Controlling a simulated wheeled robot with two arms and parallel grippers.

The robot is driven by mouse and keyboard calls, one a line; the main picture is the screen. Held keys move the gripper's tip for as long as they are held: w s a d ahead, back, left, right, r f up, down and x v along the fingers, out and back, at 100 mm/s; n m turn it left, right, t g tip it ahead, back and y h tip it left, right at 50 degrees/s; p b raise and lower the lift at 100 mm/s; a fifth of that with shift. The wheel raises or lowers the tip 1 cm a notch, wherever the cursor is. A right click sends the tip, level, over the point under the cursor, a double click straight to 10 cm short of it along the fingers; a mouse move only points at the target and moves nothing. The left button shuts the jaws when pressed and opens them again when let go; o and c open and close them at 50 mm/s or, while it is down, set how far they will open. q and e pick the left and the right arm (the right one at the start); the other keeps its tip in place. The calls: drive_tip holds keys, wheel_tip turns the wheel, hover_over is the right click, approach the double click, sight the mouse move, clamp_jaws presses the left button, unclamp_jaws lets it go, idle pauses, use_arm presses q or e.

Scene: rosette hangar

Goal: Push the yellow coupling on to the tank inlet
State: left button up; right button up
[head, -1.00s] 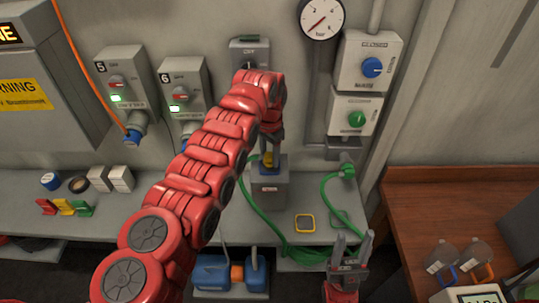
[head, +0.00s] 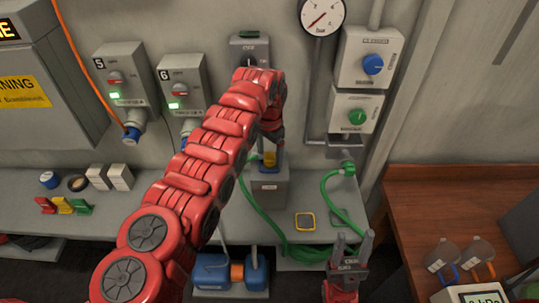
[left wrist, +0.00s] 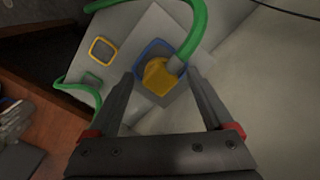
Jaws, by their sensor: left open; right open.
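The yellow coupling (head: 269,159) is on the end of a green hose, at the top of a grey box (head: 268,189) on the bench. In the left wrist view the yellow coupling (left wrist: 158,78) lies against a blue-rimmed square inlet (left wrist: 146,49); how far on it sits cannot be told. My left gripper (head: 273,148) is above it, pointing down; in the left wrist view its two fingers stand apart on either side of the coupling. My right gripper (head: 352,246) is open and empty at the lower right, in front of the bench.
The green hose (head: 262,218) loops across the bench (head: 225,218) to a wall fitting (head: 346,168). A yellow-framed square (head: 305,221) lies right of the box. A blue pump (head: 230,272) is below. A wooden table (head: 430,210) stands at the right.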

use_arm(q)
wheel_tip(320, 180, up, 6)
drive_tip(key=shift+d+r+b, duration=0.1)
drive_tip(key=shift+b, duration=0.95)
wheel_tip(320, 180, up, 11)
drive_tip(key=p, duration=1)
drive_tip(key=shift+s+f, duration=0.15)
drive_tip(key=shift+f, duration=0.1)
